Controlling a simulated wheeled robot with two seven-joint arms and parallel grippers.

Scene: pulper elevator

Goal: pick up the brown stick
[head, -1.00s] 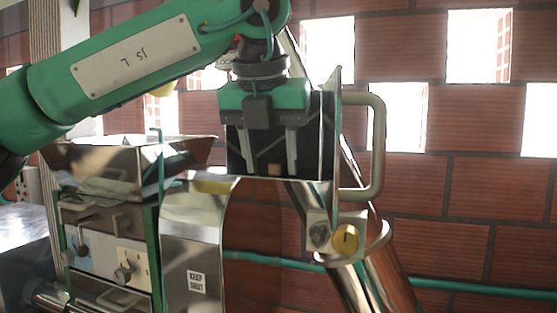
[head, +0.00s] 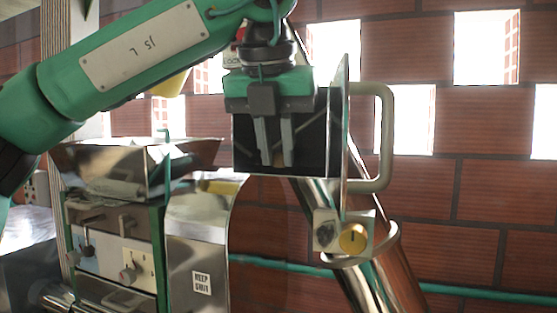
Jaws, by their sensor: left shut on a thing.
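The brown stick (head: 278,157) shows only as a small tan-brown end between the fingertips of my left gripper. The rest of it is hidden. My left gripper (head: 275,160) points down and its fingers are shut on the stick, in front of the dark inside of a metal hopper (head: 310,160). My right gripper is not in view.
The hopper's tall side plate with a looped handle (head: 384,140) stands just right of the gripper. A slanted steel pipe (head: 375,280) with a yellow knob (head: 353,238) is below. A metal machine with a tray (head: 120,165) stands left. A brick wall lies behind.

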